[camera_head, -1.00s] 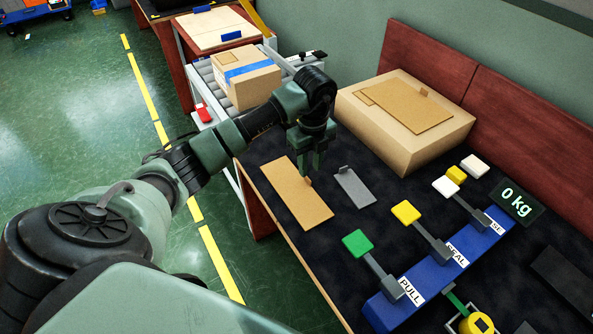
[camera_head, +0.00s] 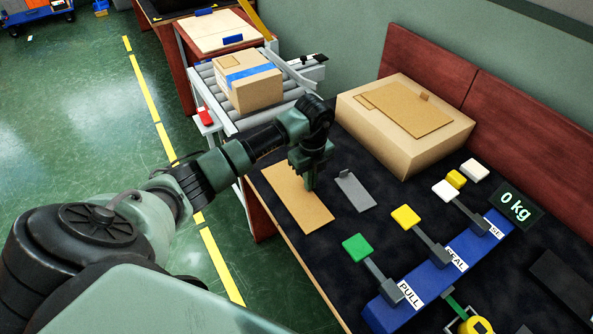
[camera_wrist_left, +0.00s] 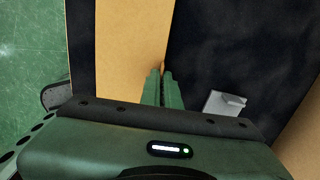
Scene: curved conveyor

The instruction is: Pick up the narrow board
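The narrow board, a long tan panel (camera_head: 300,205), lies flat on the dark tabletop near its left edge. It also shows in the left wrist view (camera_wrist_left: 118,50) as a tan strip. My left gripper (camera_head: 309,186) is down at the board's right edge, where its small upright tab is. In the left wrist view the fingers (camera_wrist_left: 162,72) are close together at that edge, with the tab mostly hidden between them. They look shut on the tab. My right gripper is not in view.
A small grey board (camera_head: 355,190) with a tab lies just right of the gripper. A large carton (camera_head: 405,145) with a tan panel on top stands behind. A blue lever panel (camera_head: 440,270) is at right. A taped box (camera_head: 247,85) sits on the roller conveyor.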

